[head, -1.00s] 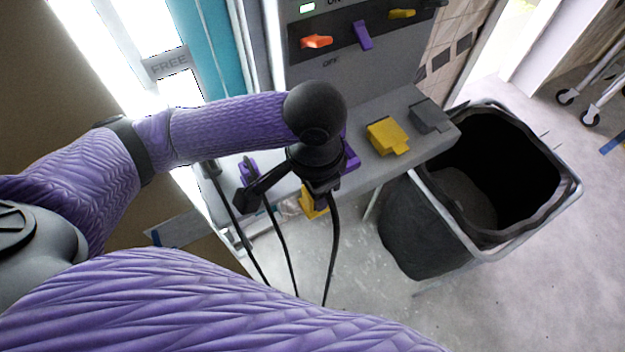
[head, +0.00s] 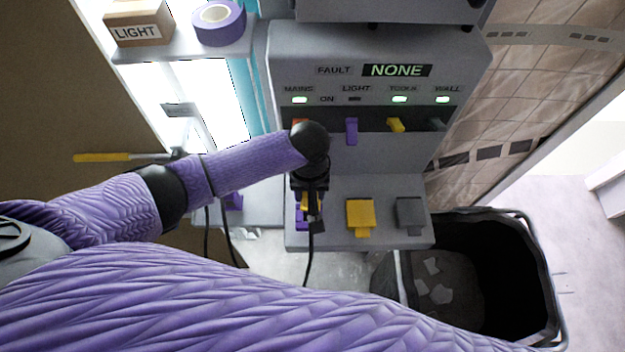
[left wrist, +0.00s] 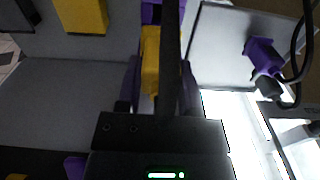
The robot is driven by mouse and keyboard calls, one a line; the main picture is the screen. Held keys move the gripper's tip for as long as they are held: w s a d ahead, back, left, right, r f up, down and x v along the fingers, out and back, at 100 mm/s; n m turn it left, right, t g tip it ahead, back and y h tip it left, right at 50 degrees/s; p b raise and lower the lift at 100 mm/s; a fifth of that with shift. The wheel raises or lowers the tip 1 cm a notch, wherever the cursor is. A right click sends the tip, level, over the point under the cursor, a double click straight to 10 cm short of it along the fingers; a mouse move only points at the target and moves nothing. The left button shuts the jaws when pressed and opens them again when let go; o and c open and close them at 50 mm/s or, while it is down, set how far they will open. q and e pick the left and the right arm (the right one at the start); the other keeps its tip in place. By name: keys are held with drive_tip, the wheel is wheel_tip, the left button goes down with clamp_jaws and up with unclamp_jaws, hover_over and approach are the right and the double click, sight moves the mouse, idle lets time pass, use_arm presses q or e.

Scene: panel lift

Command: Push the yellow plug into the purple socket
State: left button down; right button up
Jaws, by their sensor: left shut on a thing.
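My left gripper (head: 312,205) is shut on the yellow plug, with a black cable hanging below it. The yellow plug (left wrist: 150,62) shows between the fingers in the left wrist view. The purple socket (head: 301,222) is on the grey ledge, partly hidden by the gripper; it also shows at the top of the left wrist view (left wrist: 151,13). The plug lines up with the socket and its end is against or very near it. I cannot tell whether it is inside. My right gripper is not in view.
A yellow socket (head: 360,218) and a grey socket (head: 410,214) sit to the right on the ledge. A purple plug (left wrist: 262,55) stands left of them. The panel (head: 375,70) with switches rises behind. A black bin (head: 480,270) stands at right.

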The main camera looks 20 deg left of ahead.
sight(309, 203)
use_arm(q)
drive_tip(key=shift+s+a+f, duration=0.1)
drive_tip(key=shift+a, duration=0.1)
drive_tip(key=shift+f+b, duration=0.25)
drive_tip(key=shift+b, duration=0.1)
wheel_tip(309, 203, down, 5)
drive_tip(key=b, duration=0.6)
drive_tip(key=shift+f, duration=0.2)
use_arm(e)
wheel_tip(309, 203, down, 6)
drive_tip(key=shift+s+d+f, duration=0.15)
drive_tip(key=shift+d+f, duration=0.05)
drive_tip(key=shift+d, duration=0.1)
use_arm(q)
drive_tip(key=shift+r, duration=0.1)
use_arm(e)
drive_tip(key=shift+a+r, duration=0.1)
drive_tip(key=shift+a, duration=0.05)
